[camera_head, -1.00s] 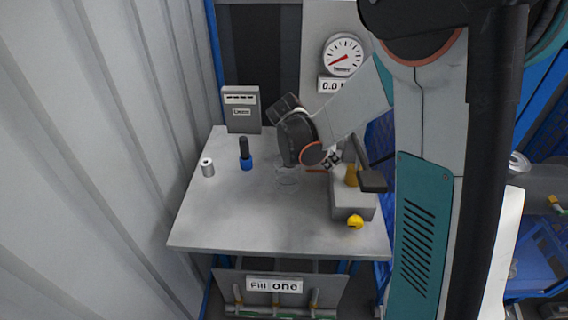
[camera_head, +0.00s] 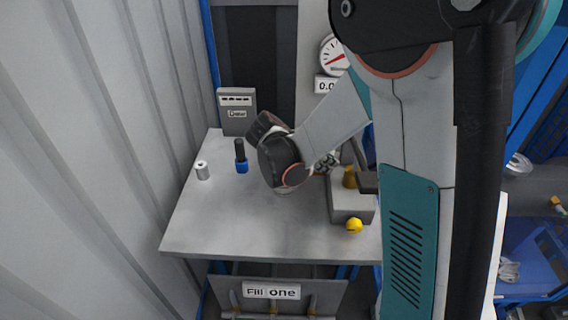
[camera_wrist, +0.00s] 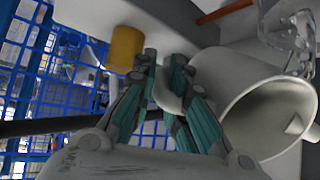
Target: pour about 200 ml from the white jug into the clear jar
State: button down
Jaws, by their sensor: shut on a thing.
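My gripper (camera_wrist: 166,78) is shut on the handle of the white jug (camera_wrist: 232,82) in the wrist view. The jug's round mouth faces the lower right of that picture, and its pale inside shows. I cannot make out any liquid. The clear jar (camera_wrist: 292,38) shows in part at the upper right of the wrist view, close to the jug. In the head view my dark wrist covers nearly all of the jar, and the jug is hidden. My gripper's fingers (camera_head: 325,164) show beside the grey block there.
The table's front (camera_head: 235,232) is clear. A dial (camera_head: 334,55) is behind.

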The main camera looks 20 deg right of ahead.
jog(key=shift+r+h, duration=0.25)
jog(key=shift+h, duration=0.25)
jog(key=shift+s+a+r+h+b, duration=0.1)
jog(key=shift+a+r+h+b, duration=0.25)
jog(key=shift+h+b, duration=0.35)
dwell(0.4)
dwell(0.4)
jog(key=shift+r+t+h+b, duration=0.25)
jog(key=shift+t+h+b, duration=0.05)
jog(key=shift+h+b, duration=0.15)
dwell(0.3)
jog(key=shift+a, duration=0.1)
jog(key=shift+f, duration=0.1)
jog(key=shift+a+f+h+b, duration=0.1)
jog(key=shift+a+h+b, duration=0.2)
jog(key=shift+h+b, duration=0.2)
dwell(0.6)
